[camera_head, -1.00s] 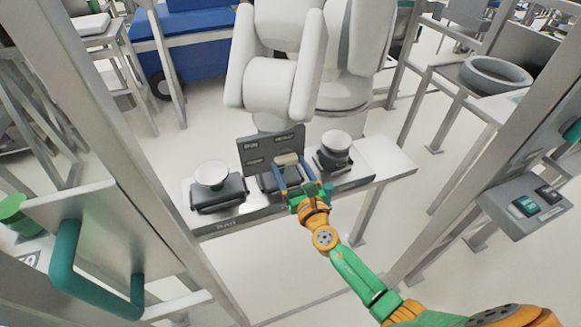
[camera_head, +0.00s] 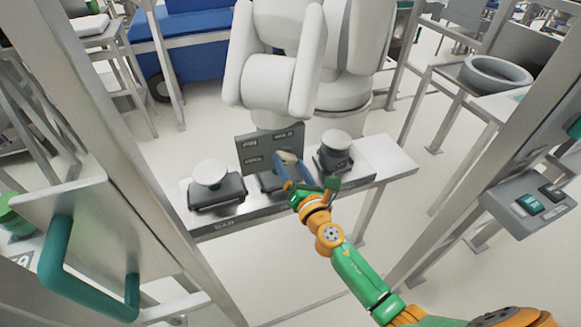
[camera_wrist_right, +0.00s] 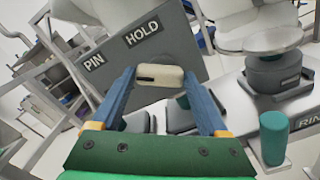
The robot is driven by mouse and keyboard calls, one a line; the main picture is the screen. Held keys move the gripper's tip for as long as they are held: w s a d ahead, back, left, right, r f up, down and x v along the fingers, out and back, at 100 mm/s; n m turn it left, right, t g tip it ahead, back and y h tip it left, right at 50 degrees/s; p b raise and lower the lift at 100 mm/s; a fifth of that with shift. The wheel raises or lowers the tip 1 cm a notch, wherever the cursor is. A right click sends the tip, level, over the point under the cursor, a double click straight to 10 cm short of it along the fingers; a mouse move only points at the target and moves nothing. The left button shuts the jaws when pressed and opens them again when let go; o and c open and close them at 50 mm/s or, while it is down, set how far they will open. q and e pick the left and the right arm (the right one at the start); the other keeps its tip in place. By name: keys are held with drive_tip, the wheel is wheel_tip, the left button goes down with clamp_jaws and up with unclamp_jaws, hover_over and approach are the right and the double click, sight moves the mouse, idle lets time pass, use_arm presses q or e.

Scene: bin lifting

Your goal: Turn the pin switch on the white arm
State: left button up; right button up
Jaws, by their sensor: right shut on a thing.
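The pin switch is a small cream knob (camera_head: 287,157) on a dark grey panel (camera_head: 254,156) at the foot of the white arm (camera_head: 268,84). My right gripper (camera_head: 290,166) is shut on the knob, and its blue fingers press on both ends. In the right wrist view the cream knob (camera_wrist_right: 158,76) lies between the two fingertips, with a dark slot on its left part. The panel (camera_wrist_right: 185,50) looks tilted there and carries the words PIN and HOLD. In the head view the knob sits slanted. My left gripper is not in view.
A grey bench (camera_head: 378,158) holds two white-topped round pedestals, one left (camera_head: 210,174) and one right (camera_head: 336,143) of the panel. A teal peg (camera_wrist_right: 273,138) stands close on the right in the wrist view. Metal posts frame both sides, with a teal handle (camera_head: 58,262) at left.

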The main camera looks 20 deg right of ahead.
drive_tip(key=m+b, duration=0.1)
drive_tip(key=m, duration=0.4)
drive_tip(key=shift+d+m, duration=0.15)
drive_tip(key=shift+m, duration=0.15)
drive_tip(key=m, duration=0.5)
drive_tip(key=shift+d+m, duration=0.1)
drive_tip(key=shift+m, duration=0.2)
drive_tip(key=o, duration=1.2)
drive_tip(key=shift+o, duration=0.2)
drive_tip(key=s, duration=0.7)
drive_tip(key=shift+b, duration=0.45)
drive_tip(key=shift+d, duration=0.1)
drive_tip(key=shift+f, duration=0.1)
